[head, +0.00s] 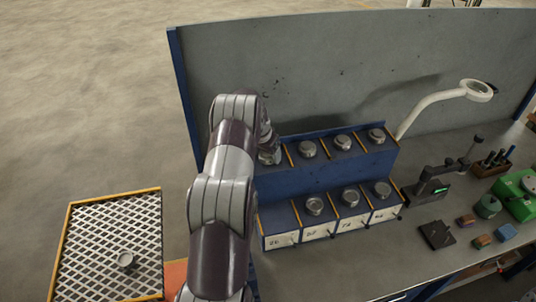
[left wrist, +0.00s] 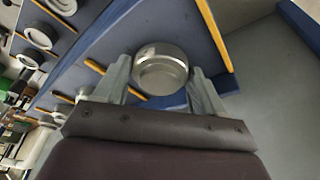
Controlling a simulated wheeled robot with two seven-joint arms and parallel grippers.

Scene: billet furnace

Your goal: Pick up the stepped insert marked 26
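A round, stepped metal insert (left wrist: 161,68) stands in the leftmost bay of the rack's upper row, partly hidden by my left gripper in the head view (head: 268,156). My left gripper (left wrist: 160,78) is low at this insert, with one finger on each side of it. The fingers look spread, with slim gaps beside the metal. I cannot read any mark on the insert. The lower left bay carries a label (head: 275,243) that looks like 26, and that bay looks empty. My right gripper is not in view.
The blue rack (head: 320,177) holds several similar inserts, parted by orange dividers. A metal piece (head: 125,260) sits on a white grate (head: 90,225) at left. A magnifier lamp (head: 476,91), a gauge (head: 432,188) and small blocks stand at right. A grey panel (head: 300,70) rises behind.

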